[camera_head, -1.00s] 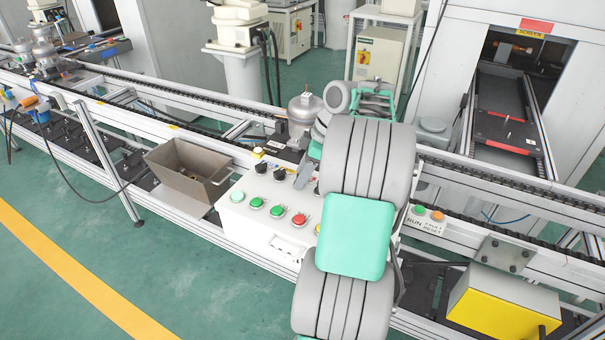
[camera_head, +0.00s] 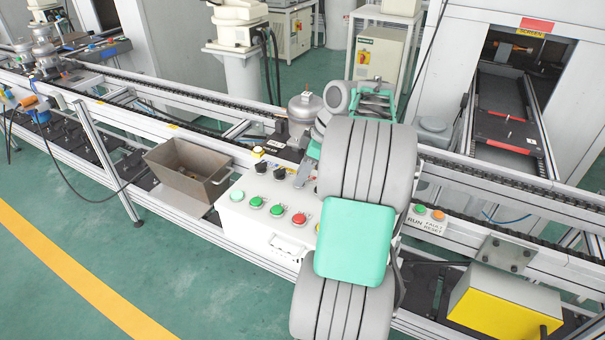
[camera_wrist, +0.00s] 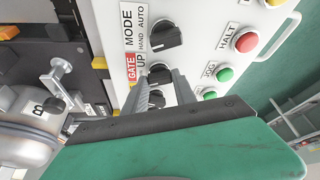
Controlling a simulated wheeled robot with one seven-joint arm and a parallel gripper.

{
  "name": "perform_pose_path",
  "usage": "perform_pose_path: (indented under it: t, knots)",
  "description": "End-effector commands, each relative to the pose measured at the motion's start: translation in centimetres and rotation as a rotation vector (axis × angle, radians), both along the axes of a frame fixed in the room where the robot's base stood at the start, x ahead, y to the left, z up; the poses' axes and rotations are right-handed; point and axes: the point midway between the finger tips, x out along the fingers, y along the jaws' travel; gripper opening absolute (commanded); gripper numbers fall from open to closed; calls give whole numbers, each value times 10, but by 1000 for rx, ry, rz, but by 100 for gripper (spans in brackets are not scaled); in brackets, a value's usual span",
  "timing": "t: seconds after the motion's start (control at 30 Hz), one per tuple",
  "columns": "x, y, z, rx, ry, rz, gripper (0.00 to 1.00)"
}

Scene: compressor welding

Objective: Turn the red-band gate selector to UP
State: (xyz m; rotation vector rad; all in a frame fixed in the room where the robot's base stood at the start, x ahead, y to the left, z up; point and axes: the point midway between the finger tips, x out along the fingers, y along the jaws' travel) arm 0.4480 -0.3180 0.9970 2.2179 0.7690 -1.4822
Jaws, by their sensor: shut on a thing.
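The gate selector (camera_wrist: 159,76) is a black knob on the white control panel, beside a red GATE label (camera_wrist: 131,69) with the word UP next to it, in the wrist view. My gripper (camera_wrist: 161,82) has its two grey fingers on either side of this knob and is shut on it. The fingers partly cover the knob and its lettering, so I cannot tell its exact pointing. In the head view my gripper's finger (camera_head: 304,173) reaches down to the panel; my arm hides much of that area.
The black MODE selector (camera_wrist: 166,36) sits close beside the gripped knob. A red HALT button (camera_wrist: 245,42) and green JOG button (camera_wrist: 225,74) are on the same panel. A brown bin (camera_head: 187,172) stands left of the panel, and a conveyor rail runs behind.

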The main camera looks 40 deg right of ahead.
Motion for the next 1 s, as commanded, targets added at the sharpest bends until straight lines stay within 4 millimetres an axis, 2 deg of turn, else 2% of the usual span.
perform_pose_path:
  t: [0.7,1.0]
  knots:
    - [-2,5,-2,-1,-1,-543,0]
    - [-2,6,-1,0,-1,-682,0]
